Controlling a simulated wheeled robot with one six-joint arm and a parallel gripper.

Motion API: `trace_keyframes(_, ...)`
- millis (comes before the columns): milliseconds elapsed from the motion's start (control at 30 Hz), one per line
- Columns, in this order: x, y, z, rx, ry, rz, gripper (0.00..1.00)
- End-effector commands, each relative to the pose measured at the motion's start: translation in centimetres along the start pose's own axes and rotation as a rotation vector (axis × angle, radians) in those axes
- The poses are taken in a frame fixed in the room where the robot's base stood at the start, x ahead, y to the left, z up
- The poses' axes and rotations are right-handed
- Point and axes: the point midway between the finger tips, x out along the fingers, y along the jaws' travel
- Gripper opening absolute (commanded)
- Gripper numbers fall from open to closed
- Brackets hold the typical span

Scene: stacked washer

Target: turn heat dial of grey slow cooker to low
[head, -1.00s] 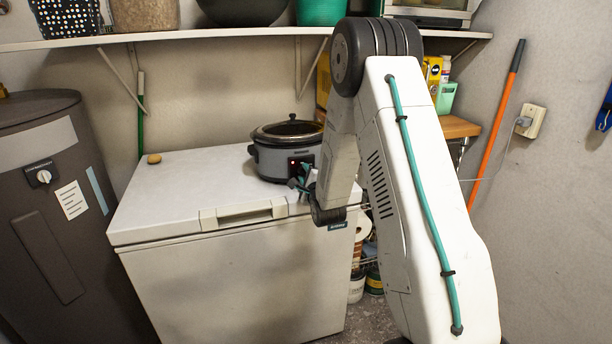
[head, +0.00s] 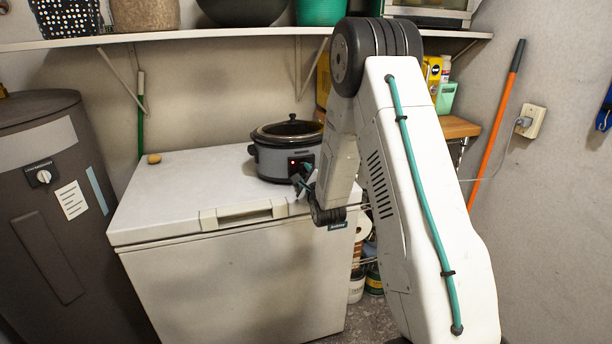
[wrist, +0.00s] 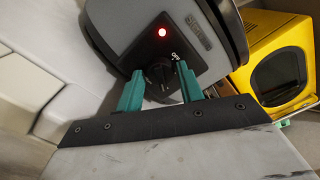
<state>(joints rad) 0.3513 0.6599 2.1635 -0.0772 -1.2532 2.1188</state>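The grey slow cooker (head: 270,162) stands on the white chest freezer, with a dark lid and black control panel. In the wrist view, the cooker (wrist: 135,22) is close and tilted. Its dark heat dial (wrist: 158,74) sits on the panel below a lit red light (wrist: 162,32). An "OFF" mark shows just right of the dial; the pointer is too dark to read. My gripper (wrist: 160,72) is open, with one teal finger on each side of the dial. I cannot tell whether either finger touches it. In the head view, my gripper (head: 302,174) is small and partly hidden by my arm.
The white chest freezer (head: 185,190) has a clear top left of the cooker, apart from a small brown object (head: 154,158). A yellow item (wrist: 272,70) stands right of the cooker in the wrist view. A loaded shelf (head: 230,33) runs above.

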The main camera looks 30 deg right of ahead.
Motion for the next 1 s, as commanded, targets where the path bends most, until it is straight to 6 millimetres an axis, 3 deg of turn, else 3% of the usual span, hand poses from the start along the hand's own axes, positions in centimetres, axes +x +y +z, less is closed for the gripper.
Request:
trace_keyframes(367,-0.3,-0.1,-0.1,0.0,0.001,-0.001,0.53)
trace_keyframes(800,-6.8,0.0,-0.1,0.0,0.001,0.001,0.53)
trace_keyframes(1000,-7.9,0.0,-0.1,0.0,0.0,0.0,0.53)
